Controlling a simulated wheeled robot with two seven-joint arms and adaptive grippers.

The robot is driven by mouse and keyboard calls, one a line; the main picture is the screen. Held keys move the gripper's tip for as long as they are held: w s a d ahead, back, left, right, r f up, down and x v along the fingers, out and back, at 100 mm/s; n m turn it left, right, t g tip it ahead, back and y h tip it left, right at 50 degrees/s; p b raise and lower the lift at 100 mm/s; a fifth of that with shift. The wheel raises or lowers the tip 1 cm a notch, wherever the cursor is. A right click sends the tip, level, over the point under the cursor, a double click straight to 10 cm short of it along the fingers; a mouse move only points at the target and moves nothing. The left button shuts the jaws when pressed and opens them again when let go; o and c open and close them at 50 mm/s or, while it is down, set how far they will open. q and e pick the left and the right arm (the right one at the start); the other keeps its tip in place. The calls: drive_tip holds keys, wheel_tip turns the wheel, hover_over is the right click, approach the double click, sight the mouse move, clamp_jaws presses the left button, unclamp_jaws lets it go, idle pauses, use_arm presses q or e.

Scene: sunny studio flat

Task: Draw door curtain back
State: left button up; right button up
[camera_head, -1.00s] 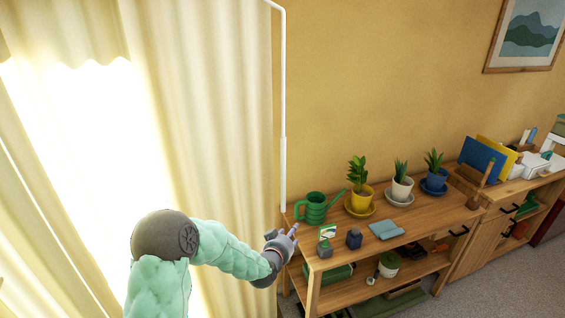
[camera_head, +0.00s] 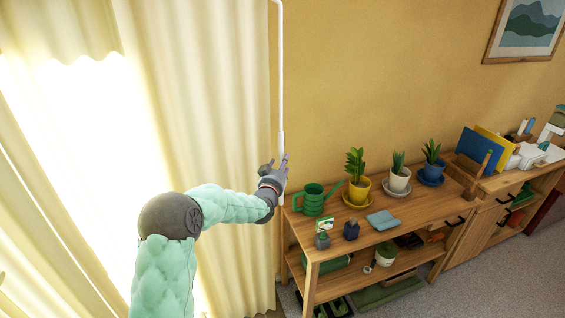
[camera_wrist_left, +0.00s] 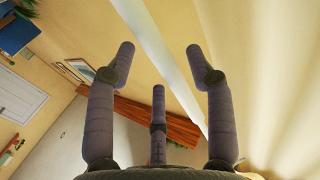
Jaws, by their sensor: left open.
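The cream door curtain (camera_head: 200,90) hangs at the left in the head view, with a bright gap (camera_head: 85,150) beside its gathered folds. A white draw wand (camera_head: 281,100) hangs straight down along the curtain's right edge. My left gripper (camera_head: 275,163) is open at the lower part of the wand. In the left wrist view, the wand (camera_wrist_left: 165,60) runs slanted between the spread fingers of my left gripper (camera_wrist_left: 160,65). I cannot tell whether any finger touches it. My right gripper is not in view.
A wooden shelf unit (camera_head: 330,252) stands right of the wand along the yellow wall. On it are a green watering can (camera_head: 313,203), potted plants (camera_head: 358,188) and small items. Grey carpet (camera_head: 500,275) lies free in front.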

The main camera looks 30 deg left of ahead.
use_arm(q)
drive_tip(key=shift+x, duration=1.25)
clamp_jaws()
